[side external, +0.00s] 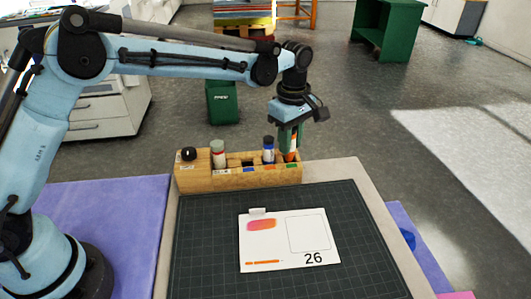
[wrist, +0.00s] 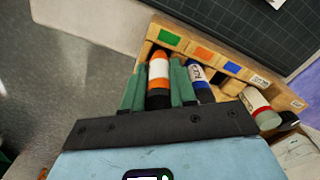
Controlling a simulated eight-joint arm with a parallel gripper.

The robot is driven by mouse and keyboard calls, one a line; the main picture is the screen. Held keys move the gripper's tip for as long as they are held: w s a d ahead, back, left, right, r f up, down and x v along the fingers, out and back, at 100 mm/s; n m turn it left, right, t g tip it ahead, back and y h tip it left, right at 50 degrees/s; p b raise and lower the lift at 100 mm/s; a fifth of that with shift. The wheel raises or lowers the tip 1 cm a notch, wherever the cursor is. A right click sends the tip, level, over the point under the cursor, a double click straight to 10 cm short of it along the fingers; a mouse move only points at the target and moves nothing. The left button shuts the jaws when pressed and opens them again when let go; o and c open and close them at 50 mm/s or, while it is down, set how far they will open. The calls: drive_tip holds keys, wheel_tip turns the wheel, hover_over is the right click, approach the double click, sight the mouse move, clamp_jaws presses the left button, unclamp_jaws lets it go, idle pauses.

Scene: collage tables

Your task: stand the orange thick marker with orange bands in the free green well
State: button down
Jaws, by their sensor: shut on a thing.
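The orange thick marker (wrist: 158,72) has orange and white bands and a dark end toward my gripper. My gripper (side external: 290,142) is shut on it, with its green fingers on either side; they also show in the wrist view (wrist: 160,85). The marker is roughly upright at the right end of the wooden rack (side external: 195,180), at the well with the green label (wrist: 170,38). Its lower end is at the well's opening; I cannot tell how deep it sits. My fingers hide part of the marker and the well.
The blue-labelled well looks empty. A white marker with red (side external: 218,155) and a dark round-topped item (side external: 188,154) stand further left. A cutting mat (side external: 210,245) with a card (side external: 275,240) lies in front.

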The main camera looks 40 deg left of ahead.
drive_tip(key=shift+f, duration=0.3)
drive_tip(key=shift+f, duration=0.2)
drive_tip(key=shift+f, duration=0.2)
idle(0.5)
drive_tip(key=shift+f, duration=0.3)
drive_tip(key=c, duration=0.8)
unclamp_jaws()
